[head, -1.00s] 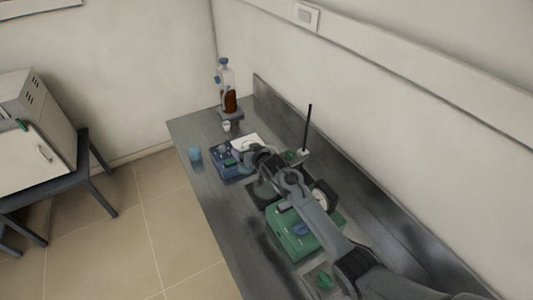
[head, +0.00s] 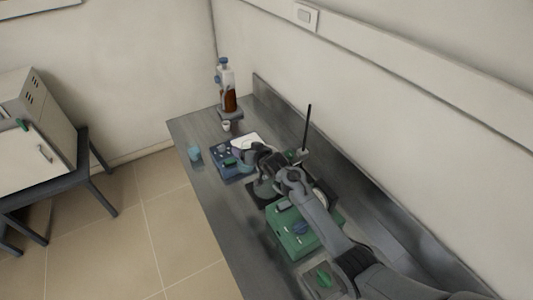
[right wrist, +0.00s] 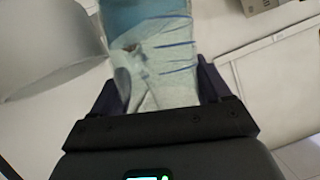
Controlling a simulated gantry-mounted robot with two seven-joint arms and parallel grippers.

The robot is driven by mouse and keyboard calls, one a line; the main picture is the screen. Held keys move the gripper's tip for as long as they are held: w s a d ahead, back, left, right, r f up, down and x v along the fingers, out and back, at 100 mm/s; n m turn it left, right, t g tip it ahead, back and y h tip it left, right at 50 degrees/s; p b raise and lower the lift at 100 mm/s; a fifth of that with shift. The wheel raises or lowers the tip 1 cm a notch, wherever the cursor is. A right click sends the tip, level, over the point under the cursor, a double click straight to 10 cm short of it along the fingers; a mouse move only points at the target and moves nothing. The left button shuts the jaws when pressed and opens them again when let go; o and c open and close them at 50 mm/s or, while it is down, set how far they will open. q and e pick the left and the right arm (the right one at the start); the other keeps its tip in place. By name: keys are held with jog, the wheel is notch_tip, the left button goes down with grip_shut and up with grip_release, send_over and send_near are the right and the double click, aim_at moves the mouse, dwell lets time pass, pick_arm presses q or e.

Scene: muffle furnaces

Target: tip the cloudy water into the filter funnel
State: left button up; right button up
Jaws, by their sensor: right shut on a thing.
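My right gripper (right wrist: 160,105) is shut on a clear beaker (right wrist: 165,70) with blue marks in the right wrist view. Pale blue, cloudy-looking liquid (right wrist: 150,18) shows in its upper part there; how far it is tilted I cannot tell. In the head view my right gripper (head: 256,158) is over the middle of the bench, beside a blue device. A large translucent, cone-like wall (right wrist: 45,45), perhaps the filter funnel, stands left of the beaker in the right wrist view, apart from the gripper. In the head view my arm hides much of this area. My left gripper is not in view.
The blue device (head: 229,167) and a green device (head: 292,238) stand on the bench (head: 205,190). A black rod (head: 306,130) rises behind the gripper. A bottle of brown liquid (head: 229,100), a small white cup (head: 226,126) and a blue cup (head: 195,153) stand farther off.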

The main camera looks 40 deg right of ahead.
jog(key=shift+d+r, duration=0.1)
jog(key=shift+r, duration=0.1)
dwell(0.3)
jog(key=shift+m+p, duration=0.3)
jog(key=shift+d+r+y+p, duration=0.1)
jog(key=shift+d+y+p, duration=0.1)
jog(key=shift+y+p, duration=0.1)
dwell(0.3)
jog(key=shift+m, duration=0.3)
jog(key=shift+d+r, duration=0.1)
jog(key=shift+d, duration=0.1)
dwell(0.3)
jog(key=shift+y, duration=0.3)
jog(key=shift+s+d+r+m+t+p, duration=0.1)
jog(key=shift+d+m+t+p, duration=0.2)
jog(key=shift+m+p, duration=0.2)
dwell(0.3)
jog(key=shift+d+r+m, duration=0.15)
jog(key=shift+d+m, duration=0.05)
jog(key=shift+m, duration=0.1)
dwell(0.4)
jog(key=shift+d+r+m+y, duration=0.1)
jog(key=shift+d+m+y, duration=0.1)
jog(key=shift+m+y, duration=0.15)
dwell(0.3)
